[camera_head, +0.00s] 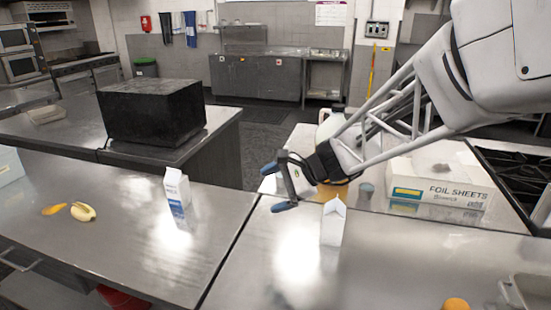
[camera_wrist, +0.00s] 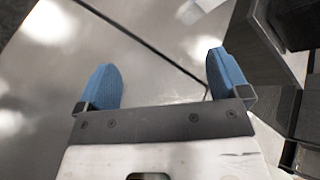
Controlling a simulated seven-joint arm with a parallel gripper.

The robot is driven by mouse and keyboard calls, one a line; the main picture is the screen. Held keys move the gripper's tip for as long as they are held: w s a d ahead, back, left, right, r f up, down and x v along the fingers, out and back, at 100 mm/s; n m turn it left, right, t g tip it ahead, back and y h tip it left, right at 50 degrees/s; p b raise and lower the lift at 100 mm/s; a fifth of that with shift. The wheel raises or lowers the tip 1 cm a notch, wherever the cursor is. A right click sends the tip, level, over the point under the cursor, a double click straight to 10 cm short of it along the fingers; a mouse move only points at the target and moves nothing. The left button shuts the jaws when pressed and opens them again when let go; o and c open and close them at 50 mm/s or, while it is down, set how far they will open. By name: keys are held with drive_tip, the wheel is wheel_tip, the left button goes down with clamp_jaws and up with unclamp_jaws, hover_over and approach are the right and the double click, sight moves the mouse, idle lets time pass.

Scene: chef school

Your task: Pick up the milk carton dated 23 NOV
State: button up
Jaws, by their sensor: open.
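A white milk carton with a blue label (camera_head: 176,192) stands upright on the left steel counter in the head view. A second white carton (camera_head: 333,223) stands upright on the right counter, its visible side plain. I cannot read a date on either. My gripper (camera_head: 277,187) is open and empty above the counters, between the two cartons and nearer the second one, which is to its right and lower in the picture. In the wrist view my gripper's blue fingertips (camera_wrist: 166,80) are spread apart over bare steel and a counter seam, with no carton recognisable between them.
A foil sheets box (camera_head: 440,182) and a white jug (camera_head: 329,124) stand behind the right carton. A black box (camera_head: 152,110) stands behind. Steel between the cartons is clear.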

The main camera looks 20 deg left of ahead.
drive_tip(key=w+a+f+m+y, duration=0.2)
drive_tip(key=w+a, duration=0.1)
drive_tip(key=a, duration=0.5)
drive_tip(key=w+a+f+m+y, duration=0.2)
drive_tip(key=w+a+f, duration=0.15)
drive_tip(key=a, duration=0.35)
drive_tip(key=m+t+y, duration=0.2)
drive_tip(key=m+y, duration=0.1)
drive_tip(key=m, duration=0.3)
approach(185, 184)
drive_tip(key=a, duration=0.5)
drive_tip(key=shift+s+a+r, duration=0.1)
drive_tip(key=shift+a+r, duration=0.05)
drive_tip(key=shift+r, duration=0.05)
drive_tip(key=shift+a, duration=0.1)
drive_tip(key=shift+a, duration=1.2)
drive_tip(key=shift+a, duration=0.1)
